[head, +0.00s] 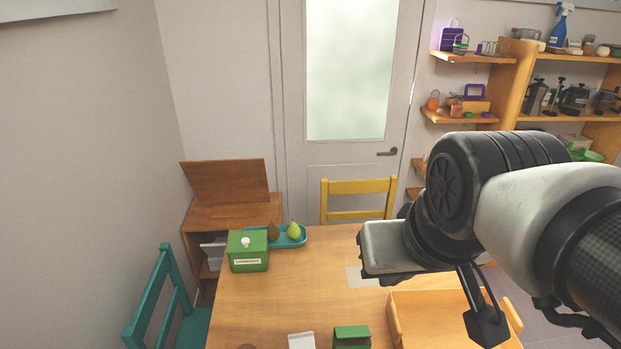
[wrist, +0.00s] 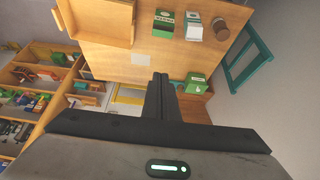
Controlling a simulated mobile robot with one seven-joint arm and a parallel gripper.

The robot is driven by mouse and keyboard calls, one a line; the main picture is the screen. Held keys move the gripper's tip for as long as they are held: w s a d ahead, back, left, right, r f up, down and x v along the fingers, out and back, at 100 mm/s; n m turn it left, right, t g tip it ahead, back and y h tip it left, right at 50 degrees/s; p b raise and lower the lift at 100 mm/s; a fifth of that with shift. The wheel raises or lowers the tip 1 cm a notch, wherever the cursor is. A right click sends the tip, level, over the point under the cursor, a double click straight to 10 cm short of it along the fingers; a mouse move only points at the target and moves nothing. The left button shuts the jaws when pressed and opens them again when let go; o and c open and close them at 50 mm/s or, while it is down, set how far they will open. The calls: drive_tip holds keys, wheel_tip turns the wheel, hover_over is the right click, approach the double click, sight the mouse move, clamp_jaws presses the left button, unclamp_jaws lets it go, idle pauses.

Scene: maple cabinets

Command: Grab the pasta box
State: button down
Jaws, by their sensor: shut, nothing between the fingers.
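No box can be read clearly as the pasta box. Two small boxes stand at the near edge of the wooden table: a green box (head: 352,338) and a white-topped box (head: 301,341), both cut off in the head view. In the wrist view, the green box (wrist: 163,24) and the green-and-white box (wrist: 193,29) show whole, with labels too small to read surely. My gripper (head: 486,325) is above the table's right side in the head view. Its fingers are together in the wrist view (wrist: 160,78), empty and apart from both boxes.
A green lidded container (head: 248,255) and a teal tray (head: 302,236) with pears sit at the table's far left. An open wooden crate (head: 440,300) is at the right. Teal (head: 160,300) and yellow (head: 358,188) chairs border the table. Its middle is mostly clear.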

drive_tip(key=c, duration=2.1)
unclamp_jaws()
drive_tip(key=shift+w+f, duration=0.1)
drive_tip(key=shift+f, duration=0.1)
drive_tip(key=o, duration=1.8)
drive_tip(key=w+f+g+b, duration=0.3)
drive_tip(key=w+f+b, duration=0.5)
drive_tip(key=f+b, duration=0.3)
wheel_tip(320, 180, down, 3)
drive_tip(key=shift+w+a+r+g+y+b, duration=0.1)
drive_tip(key=shift+w+a+g+y+b, duration=0.2)
drive_tip(key=shift+g, duration=0.1)
drive_tip(key=g+b, duration=0.2)
drive_tip(key=b, duration=0.2)
hover_over(352, 341)
drive_tip(key=w, duration=0.2)
wheel_tip(352, 341, down, 7)
drive_tip(key=f+b, duration=0.1)
drive_tip(key=f, duration=0.6)
drive_tip(key=f+b, duration=0.1)
drive_tip(key=f, duration=0.3)
drive_tip(key=shift+s+a+f+b, duration=0.1)
drive_tip(key=shift+s+b, duration=0.15)
drive_tip(key=shift+b, duration=0.05)
drive_tip(key=shift+s+d+f+b, duration=0.15)
drive_tip(key=shift+f+b, duration=0.4)
drive_tip(key=shift+f, duration=1.05)
drive_tip(key=shift+d+f+b, duration=0.1)
drive_tip(key=shift+f+b, duration=0.4)
drive_tip(key=shift+f, duration=1.1)
